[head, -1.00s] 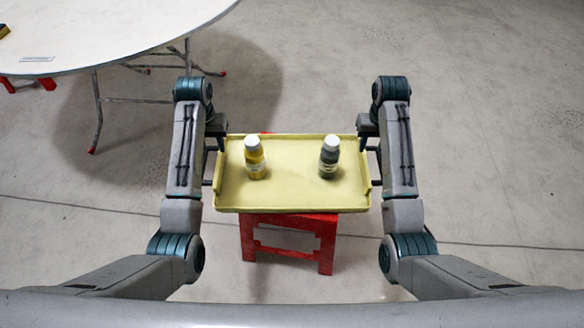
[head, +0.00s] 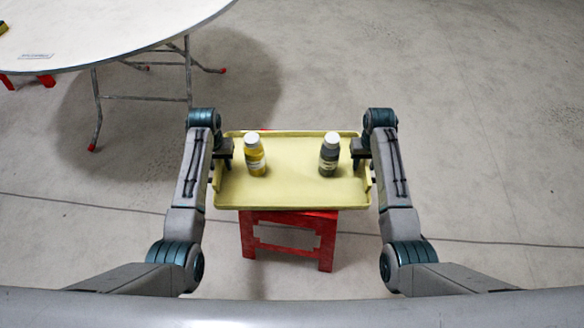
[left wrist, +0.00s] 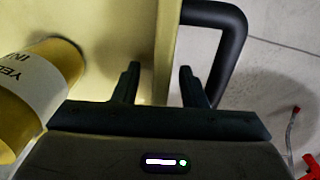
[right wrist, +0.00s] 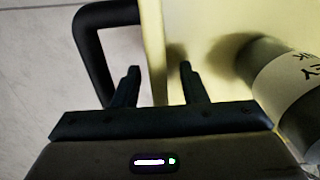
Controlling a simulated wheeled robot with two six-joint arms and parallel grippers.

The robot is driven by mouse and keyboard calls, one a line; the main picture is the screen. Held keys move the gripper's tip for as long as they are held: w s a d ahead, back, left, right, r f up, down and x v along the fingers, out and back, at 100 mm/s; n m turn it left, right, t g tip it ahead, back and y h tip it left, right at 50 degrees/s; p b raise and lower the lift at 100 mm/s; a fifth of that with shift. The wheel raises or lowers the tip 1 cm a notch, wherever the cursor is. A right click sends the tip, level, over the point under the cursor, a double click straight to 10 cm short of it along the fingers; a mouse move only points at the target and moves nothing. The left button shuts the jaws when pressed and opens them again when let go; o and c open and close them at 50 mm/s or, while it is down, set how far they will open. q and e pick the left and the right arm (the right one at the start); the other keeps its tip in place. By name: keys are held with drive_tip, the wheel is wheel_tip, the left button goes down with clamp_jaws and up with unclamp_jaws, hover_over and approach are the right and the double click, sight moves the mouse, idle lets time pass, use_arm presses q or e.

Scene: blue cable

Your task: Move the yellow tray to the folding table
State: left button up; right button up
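The yellow tray (head: 290,192) sits level on a red stool (head: 290,236) in the head view. It carries a yellow bottle (head: 255,158) on the left and a grey bottle (head: 329,157) on the right, both upright. The round white folding table (head: 110,32) stands at the upper left. My left gripper (left wrist: 158,84) is open at the tray's left wall, one finger on each side of the wall, beside a black handle (left wrist: 232,45). My right gripper (right wrist: 160,82) is open at the right wall in the same way, beside the other black handle (right wrist: 82,40).
Items lie on the folding table near its left edge, including a small label (head: 36,57). Red feet or a red stool part (head: 46,80) show under the table. The concrete floor to the right (head: 480,130) is clear.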

use_arm(q)
clamp_jaws()
use_arm(e)
clamp_jaws()
use_arm(q)
drive_tip(key=shift+r, duration=0.15)
use_arm(e)
drive_tip(key=shift+r, duration=0.15)
